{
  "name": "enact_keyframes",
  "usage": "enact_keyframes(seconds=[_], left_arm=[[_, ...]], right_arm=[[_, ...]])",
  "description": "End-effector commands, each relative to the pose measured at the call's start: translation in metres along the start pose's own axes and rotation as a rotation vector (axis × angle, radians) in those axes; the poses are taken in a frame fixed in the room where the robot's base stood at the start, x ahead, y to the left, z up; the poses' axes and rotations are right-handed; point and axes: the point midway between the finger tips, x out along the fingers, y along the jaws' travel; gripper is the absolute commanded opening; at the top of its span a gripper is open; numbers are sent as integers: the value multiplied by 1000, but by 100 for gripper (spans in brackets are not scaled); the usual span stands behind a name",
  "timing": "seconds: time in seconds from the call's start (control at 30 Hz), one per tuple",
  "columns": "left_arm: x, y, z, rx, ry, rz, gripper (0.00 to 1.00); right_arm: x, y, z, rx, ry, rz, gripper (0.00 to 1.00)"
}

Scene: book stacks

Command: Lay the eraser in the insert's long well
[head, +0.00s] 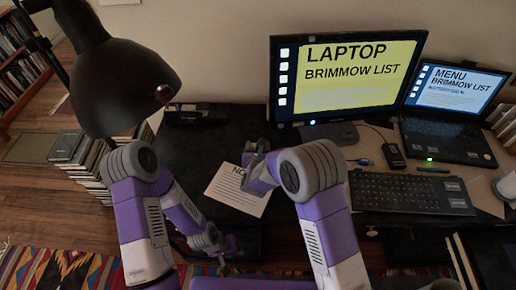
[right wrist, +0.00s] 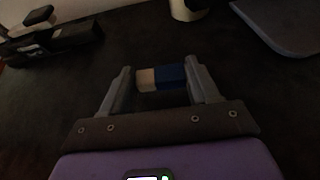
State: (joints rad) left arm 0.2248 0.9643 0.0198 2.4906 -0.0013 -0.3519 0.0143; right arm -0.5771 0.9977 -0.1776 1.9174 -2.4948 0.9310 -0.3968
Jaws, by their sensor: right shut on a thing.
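The eraser (right wrist: 162,78), cream at one end with a blue sleeve, is between the fingertips of my right gripper (right wrist: 160,85) in the right wrist view. That gripper is shut on it, above the dark desk. In the head view my right gripper (head: 256,163) is over the printed note, and the eraser cannot be made out. A low black object (head: 197,114) at the desk's back left may be the insert; it also shows at the upper left of the right wrist view (right wrist: 50,42). Its wells cannot be told apart. My left gripper (head: 226,242) is low near the desk's front edge, its jaws unclear.
A black lamp (head: 120,80) hangs at the left. A monitor (head: 345,75), laptop (head: 445,140), keyboard (head: 410,192) and small black box (head: 394,155) take up the right side. A printed note (head: 236,192) lies mid-desk. Stacked books (head: 90,165) stand left of the desk.

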Motion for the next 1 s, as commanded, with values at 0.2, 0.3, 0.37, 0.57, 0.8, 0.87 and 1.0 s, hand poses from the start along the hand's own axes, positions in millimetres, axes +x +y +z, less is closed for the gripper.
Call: enact_keyframes(seconds=[0.2, 0.3, 0.37, 0.57, 0.8, 0.87, 1.0], left_arm=[[2, 0, 0, 0, 0, 0, 27], [2, -1, 0, 0, 0, 0, 27], [5, -2, 0, 0, 0, 0, 27], [14, -5, 0, 0, 0, 0, 27], [12, -5, 0, 0, 0, 0, 27], [14, -5, 0, 0, 0, 0, 27], [19, -7, -1, 0, 0, 0, 27]], right_arm=[[18, 0, 7, 0, 0, -1, 32], [24, 0, 10, 1, -1, -1, 32], [29, 0, 4, -1, 3, 0, 32], [39, 0, -23, -1, 1, 0, 32], [39, 0, -22, 1, 0, 0, 32], [39, 0, -23, 1, 0, 0, 32], [41, 0, -27, 1, 0, 0, 32]])
